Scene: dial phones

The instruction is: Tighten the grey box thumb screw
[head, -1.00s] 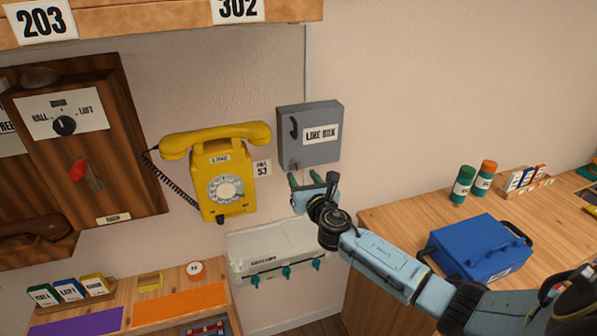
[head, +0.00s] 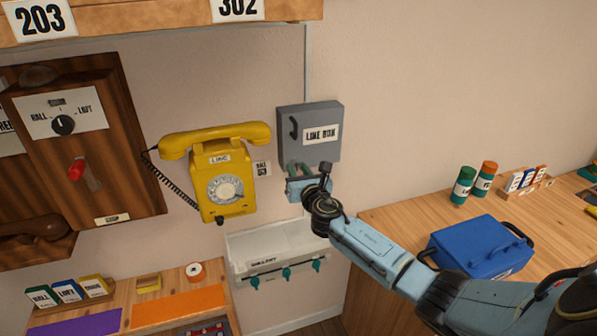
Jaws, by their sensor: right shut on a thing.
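The grey line box (head: 310,132) hangs on the wall right of the yellow phone, its lid shut and a "LINE BOX" label on its front. My right gripper (head: 299,172) is just under the box's lower edge, its fingers pointing up at the underside. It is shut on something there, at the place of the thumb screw. The screw itself is hidden by the fingers and too small to make out. My left gripper is not in view.
The yellow dial phone (head: 222,172) hangs close left of the box. A white tray with teal hooks (head: 284,258) is on the wall below my gripper. A blue case (head: 478,247) stands on the right counter, near my right arm.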

